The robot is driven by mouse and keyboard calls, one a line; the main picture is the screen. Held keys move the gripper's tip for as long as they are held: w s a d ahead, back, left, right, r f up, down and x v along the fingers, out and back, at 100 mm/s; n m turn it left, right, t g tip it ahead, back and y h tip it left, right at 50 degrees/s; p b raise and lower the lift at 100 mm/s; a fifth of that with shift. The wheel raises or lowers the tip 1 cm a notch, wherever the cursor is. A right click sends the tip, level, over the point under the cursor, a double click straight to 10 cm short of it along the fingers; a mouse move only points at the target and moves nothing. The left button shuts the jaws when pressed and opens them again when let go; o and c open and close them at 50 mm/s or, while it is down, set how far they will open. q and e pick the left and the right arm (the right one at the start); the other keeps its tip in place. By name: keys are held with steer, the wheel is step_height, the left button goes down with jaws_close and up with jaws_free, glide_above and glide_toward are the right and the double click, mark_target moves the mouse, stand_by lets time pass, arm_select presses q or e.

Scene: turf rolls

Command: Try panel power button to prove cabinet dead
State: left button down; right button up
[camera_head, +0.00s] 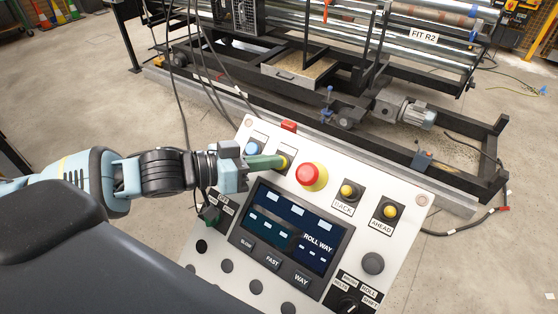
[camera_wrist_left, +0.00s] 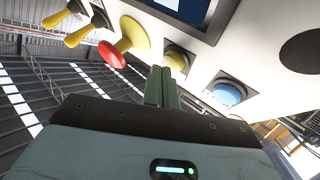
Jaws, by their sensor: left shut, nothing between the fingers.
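The white control panel (camera_head: 405,205) is tilted in front of me. My left gripper (camera_head: 281,162) is shut and empty, with its green fingertips at a yellow button (camera_head: 284,163) on the top row. In the left wrist view the fingertips (camera_wrist_left: 166,72) lie by the yellow button (camera_wrist_left: 175,60); I cannot tell whether they touch it. A blue button (camera_head: 252,148) is left of it, and also shows in the wrist view (camera_wrist_left: 229,93). A red mushroom button (camera_head: 312,176) on a yellow collar is to its right. Which is the power button is not legible. My right gripper is not in view.
A dark screen (camera_head: 291,226) with pale blocks sits mid-panel. A red tab (camera_head: 288,125) is at the panel's top edge. A roller machine frame (camera_head: 455,163) stands behind, with cables on the floor.

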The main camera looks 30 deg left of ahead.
arm_select(q)
steer(key=shift+w+f, duration=0.25)
steer(key=shift+f, duration=0.1)
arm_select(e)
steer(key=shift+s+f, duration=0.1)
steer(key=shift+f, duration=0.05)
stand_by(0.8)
arm_select(q)
steer(key=shift+s+r+p, duration=0.55)
steer(key=shift+r+p, duration=0.1)
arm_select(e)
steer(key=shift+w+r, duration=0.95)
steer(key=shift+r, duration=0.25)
arm_select(q)
steer(key=shift+s+a+r+p, duration=0.15)
steer(key=shift+s+r+p, duration=0.55)
steer(key=shift+r+p, duration=0.3)
steer(key=shift+s+a+r+p, duration=0.15)
steer(key=shift+s+r+p, duration=0.55)
steer(key=shift+s+r, duration=0.25)
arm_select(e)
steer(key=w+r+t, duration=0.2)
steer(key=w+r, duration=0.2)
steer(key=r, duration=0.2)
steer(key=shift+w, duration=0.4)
arm_select(q)
steer(key=shift+w, duration=0.1)
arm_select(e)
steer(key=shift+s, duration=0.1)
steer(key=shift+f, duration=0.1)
